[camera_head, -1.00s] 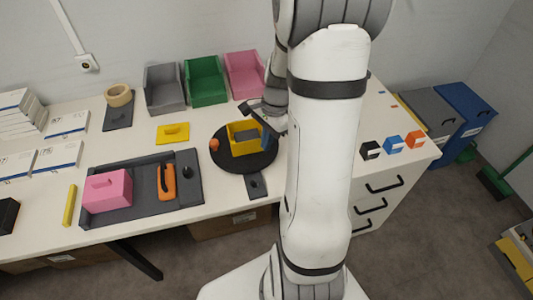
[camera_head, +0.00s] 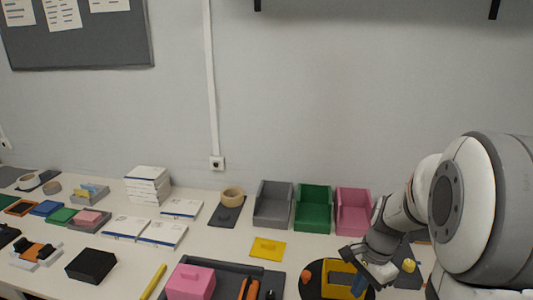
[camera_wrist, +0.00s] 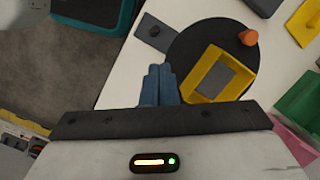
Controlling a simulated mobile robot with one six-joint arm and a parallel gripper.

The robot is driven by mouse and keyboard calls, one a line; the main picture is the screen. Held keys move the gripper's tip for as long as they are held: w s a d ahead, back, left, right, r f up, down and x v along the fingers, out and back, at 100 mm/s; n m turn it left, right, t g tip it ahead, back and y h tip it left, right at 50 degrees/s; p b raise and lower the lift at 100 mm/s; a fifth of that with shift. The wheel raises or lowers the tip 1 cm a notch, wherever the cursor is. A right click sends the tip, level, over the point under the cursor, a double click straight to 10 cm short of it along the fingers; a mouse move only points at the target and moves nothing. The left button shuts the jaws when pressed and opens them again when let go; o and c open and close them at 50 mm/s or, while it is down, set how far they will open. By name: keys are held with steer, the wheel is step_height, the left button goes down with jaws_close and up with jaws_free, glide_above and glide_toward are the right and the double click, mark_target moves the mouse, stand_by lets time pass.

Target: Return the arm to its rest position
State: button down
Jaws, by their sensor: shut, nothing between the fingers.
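My gripper (camera_wrist: 158,72) is shut and empty in the wrist view, its two blue fingers pressed together. In the head view my gripper (camera_head: 358,286) is at the lower right, with my arm reaching in from the right edge. A yellow open box (camera_wrist: 224,60) stands on a round black turntable (camera_wrist: 190,38). The fingers appear beside the box's corner in the wrist view; I cannot tell how high they are above the table. In the head view the gripper partly covers the box (camera_head: 336,268).
Grey (camera_head: 272,215), green (camera_head: 313,218) and pink (camera_head: 352,220) bins stand behind, against the wall. A yellow plate (camera_head: 267,249) and a pink block (camera_head: 190,283) are left of the gripper. White box stacks (camera_head: 148,186) stand farther left.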

steer(key=s+a+r+n+t+h, duration=0.1)
steer(key=s+a+r+n+t, duration=0.2)
steer(key=s+a+r+n, duration=0.5)
steer(key=s+r+n, duration=0.1)
steer(key=s+n, duration=0.1)
steer(key=n, duration=0.3)
steer(key=shift+s+a+r+h, duration=0.2)
steer(key=shift+s+a+h, duration=0.05)
steer(key=shift+a+h, duration=0.15)
